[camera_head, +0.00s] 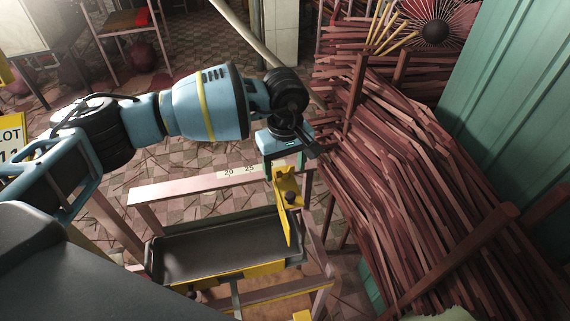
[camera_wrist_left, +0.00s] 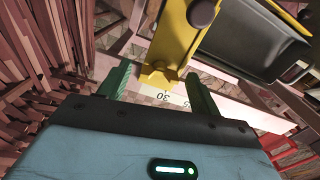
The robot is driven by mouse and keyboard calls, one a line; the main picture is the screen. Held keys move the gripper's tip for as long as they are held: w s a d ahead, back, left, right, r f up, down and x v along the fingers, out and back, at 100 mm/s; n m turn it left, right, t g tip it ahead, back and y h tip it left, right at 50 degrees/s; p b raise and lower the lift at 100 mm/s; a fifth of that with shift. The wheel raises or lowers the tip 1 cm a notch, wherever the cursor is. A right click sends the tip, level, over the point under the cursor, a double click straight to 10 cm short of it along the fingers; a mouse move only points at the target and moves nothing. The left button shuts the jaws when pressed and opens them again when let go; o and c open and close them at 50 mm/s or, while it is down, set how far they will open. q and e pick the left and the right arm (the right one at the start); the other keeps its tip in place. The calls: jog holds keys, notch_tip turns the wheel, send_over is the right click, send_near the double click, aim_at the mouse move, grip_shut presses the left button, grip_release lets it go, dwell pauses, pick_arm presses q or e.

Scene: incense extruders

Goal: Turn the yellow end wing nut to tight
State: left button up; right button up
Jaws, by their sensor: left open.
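A yellow end plate (camera_head: 287,190) with a dark round knob (camera_head: 291,198) stands at the right end of the dark tray (camera_head: 215,248). In the left wrist view the yellow end plate (camera_wrist_left: 177,42) reaches down between my fingers, and its dark knob (camera_wrist_left: 203,12) is at the top edge. I cannot make out clear wings of a nut. My left gripper (camera_wrist_left: 161,82) is open, one green finger on each side of the plate's yellow foot. In the head view the left gripper (camera_head: 296,146) is just above the plate. I cannot tell whether the fingers touch it. My right gripper is out of view.
A pink rail frame (camera_head: 165,191) with a number scale (camera_head: 240,171) runs behind the tray. A large pile of reddish sticks (camera_head: 410,170) fills the right side, close to my left gripper. A green corrugated wall (camera_head: 520,90) is at the far right. Tiled floor lies behind.

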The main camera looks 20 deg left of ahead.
aim_at(286, 169)
pick_arm(q)
jog(key=shift+r, duration=0.15)
notch_tip(286, 169, up, 8)
jog(key=shift+f, duration=0.25)
dwell(0.5)
jog(key=shift+d, duration=0.1)
